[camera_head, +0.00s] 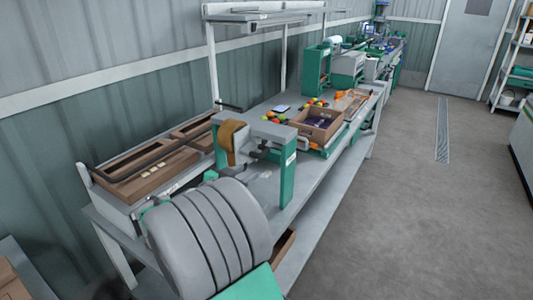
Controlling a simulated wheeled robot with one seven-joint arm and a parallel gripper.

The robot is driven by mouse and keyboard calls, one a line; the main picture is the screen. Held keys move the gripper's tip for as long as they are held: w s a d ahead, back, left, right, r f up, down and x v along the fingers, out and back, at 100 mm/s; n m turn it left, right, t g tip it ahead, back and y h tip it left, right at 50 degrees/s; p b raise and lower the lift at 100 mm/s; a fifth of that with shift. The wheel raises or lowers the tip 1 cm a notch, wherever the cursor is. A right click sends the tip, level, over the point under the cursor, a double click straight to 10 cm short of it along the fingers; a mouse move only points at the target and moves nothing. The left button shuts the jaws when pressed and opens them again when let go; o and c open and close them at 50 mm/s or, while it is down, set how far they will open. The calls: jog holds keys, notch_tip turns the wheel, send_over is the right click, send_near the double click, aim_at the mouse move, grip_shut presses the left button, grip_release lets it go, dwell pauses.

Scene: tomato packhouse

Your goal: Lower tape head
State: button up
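The tape head (246,148) shows in the head view near the middle, with a brown roll of tape on its near side and dark parts beside the roll. It hangs at a grey crossbeam (268,128) carried by green posts. The right post (288,178) stands on the bench top. The tape head appears raised above the bench surface, with a gap under it; its exact height is hard to tell. No box is visible directly under it. My gripper is not in view.
An open cardboard box (317,138) holding dark contents stands behind the frame, with several tomatoes left of it. Wooden and cardboard pieces (150,178) lie in a rack at left. The grey bench (322,182) runs toward the back. The concrete floor (410,215) at right is clear.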

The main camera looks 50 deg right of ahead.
aim_at(270, 148)
jog(key=d+r+h, duration=0.1)
jog(key=s+d+r+m+h, duration=0.1)
jog(key=d, duration=0.1)
jog(key=d+r+g+h, duration=0.1)
jog(key=shift+s+d+r+m, duration=0.2)
jog(key=shift+s+r+m, duration=0.15)
jog(key=shift+m, duration=0.05)
jog(key=d, duration=0.2)
jog(key=d+p, duration=0.1)
jog(key=d, duration=0.1)
jog(key=d+p, duration=0.1)
jog(key=d, duration=0.1)
jog(key=shift+w+d+f, duration=0.1)
jog(key=shift+w+d, duration=0.2)
jog(key=shift+w, duration=0.1)
grip_shut()
dwell(0.4)
